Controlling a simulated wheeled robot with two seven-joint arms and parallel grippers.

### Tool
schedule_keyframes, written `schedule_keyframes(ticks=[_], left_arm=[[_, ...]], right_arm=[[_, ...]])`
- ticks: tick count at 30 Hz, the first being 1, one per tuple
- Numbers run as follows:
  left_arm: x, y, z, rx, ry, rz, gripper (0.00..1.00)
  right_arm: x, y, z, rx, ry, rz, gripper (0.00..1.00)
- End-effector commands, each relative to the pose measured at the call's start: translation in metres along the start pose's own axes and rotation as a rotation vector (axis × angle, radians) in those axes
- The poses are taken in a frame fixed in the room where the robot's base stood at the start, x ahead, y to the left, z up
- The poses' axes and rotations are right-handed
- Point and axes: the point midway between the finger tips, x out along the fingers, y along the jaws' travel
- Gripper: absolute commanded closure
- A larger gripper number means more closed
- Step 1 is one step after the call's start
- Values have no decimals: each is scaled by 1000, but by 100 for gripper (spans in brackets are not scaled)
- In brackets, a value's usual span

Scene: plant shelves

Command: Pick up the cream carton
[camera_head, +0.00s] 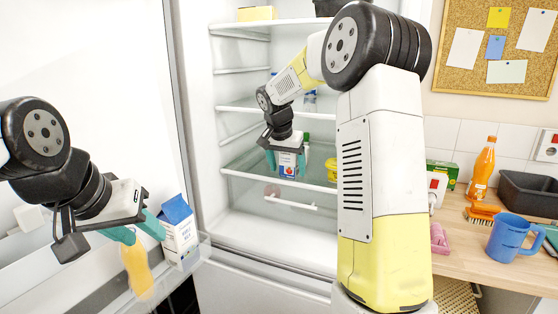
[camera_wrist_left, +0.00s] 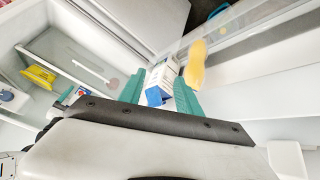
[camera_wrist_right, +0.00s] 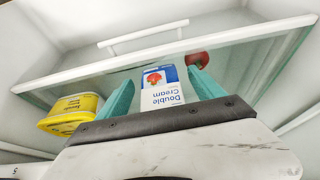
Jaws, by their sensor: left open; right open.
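The cream carton (camera_wrist_right: 163,88) is white and blue, marked "Double Cream" with a strawberry picture. It stands on the fridge's glass shelf and also shows in the head view (camera_head: 288,164). My right gripper (camera_wrist_right: 160,90) is open, with its teal fingers on either side of the carton; I cannot tell if they touch it. In the head view my right gripper (camera_head: 286,160) reaches into the fridge from above. My left gripper (camera_head: 140,230) is open by the fridge door shelf, next to a blue-topped milk carton (camera_head: 180,236), which appears between its fingers in the left wrist view (camera_wrist_left: 158,82).
A yellow tub (camera_wrist_right: 70,113) stands beside the cream carton, and a red round item (camera_wrist_right: 197,60) lies beyond it. A yellow bottle (camera_head: 137,270) is in the door shelf near my left fingers. The counter holds an orange bottle (camera_head: 483,170) and blue mug (camera_head: 512,238).

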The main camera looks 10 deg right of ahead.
Motion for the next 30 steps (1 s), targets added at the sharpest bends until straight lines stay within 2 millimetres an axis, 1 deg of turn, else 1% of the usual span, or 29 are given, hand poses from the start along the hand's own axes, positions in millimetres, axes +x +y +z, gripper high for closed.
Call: schedule_keyframes(ticks=[5, 6, 11, 12, 14, 15, 17, 18, 26, 30], left_arm=[[0, 0, 0, 0, 0, 0, 59], [0, 0, 0, 0, 0, 0, 59], [0, 0, 0, 0, 0, 0, 59], [0, 0, 0, 0, 0, 0, 59], [0, 0, 0, 0, 0, 0, 59], [0, 0, 0, 0, 0, 0, 59], [0, 0, 0, 0, 0, 0, 59], [0, 0, 0, 0, 0, 0, 59], [0, 0, 0, 0, 0, 0, 59], [0, 0, 0, 0, 0, 0, 59]], right_arm=[[0, 0, 0, 0, 0, 0, 23], [0, 0, 0, 0, 0, 0, 27], [0, 0, 0, 0, 0, 0, 58], [0, 0, 0, 0, 0, 0, 66], [0, 0, 0, 0, 0, 0, 78], [0, 0, 0, 0, 0, 0, 86], [0, 0, 0, -1, 0, 0, 97], [0, 0, 0, -1, 0, 0, 100], [-2, 0, 0, 0, 2, -1, 100], [-8, -1, -2, -2, 3, -1, 100]])
